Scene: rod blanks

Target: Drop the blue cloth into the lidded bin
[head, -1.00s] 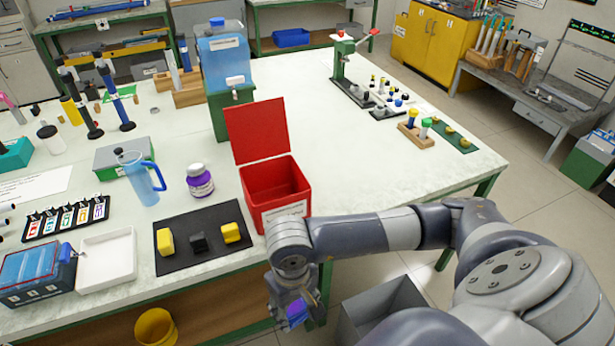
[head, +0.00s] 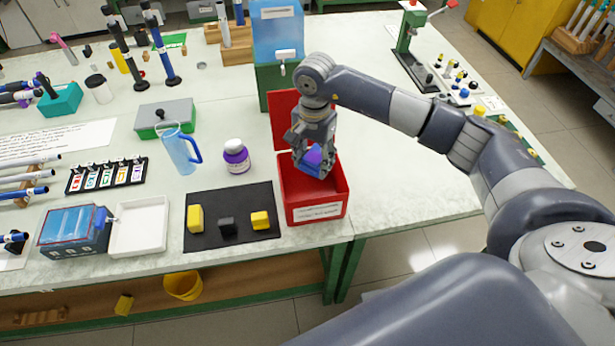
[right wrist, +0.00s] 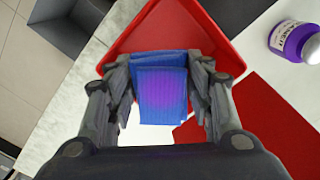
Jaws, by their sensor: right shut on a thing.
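The blue cloth (head: 315,159) is folded and hangs in my right gripper (head: 313,160), which is shut on it. In the right wrist view the cloth (right wrist: 161,92) sits between the two fingers of the gripper (right wrist: 160,85). The red bin (head: 318,212) stands on the table with its lid (head: 283,122) raised at the back. The gripper and cloth are over the bin's open top. In the right wrist view the bin's rim (right wrist: 225,50) shows behind the cloth. The bin's inside is partly hidden by the cloth and gripper. My left gripper is not in view.
A black mat (head: 205,238) with yellow and black blocks lies left of the bin. A purple-labelled bottle (head: 236,158) and a blue jug (head: 180,150) stand behind the mat. A blue water dispenser (head: 278,45) stands behind the bin. The table right of the bin is clear.

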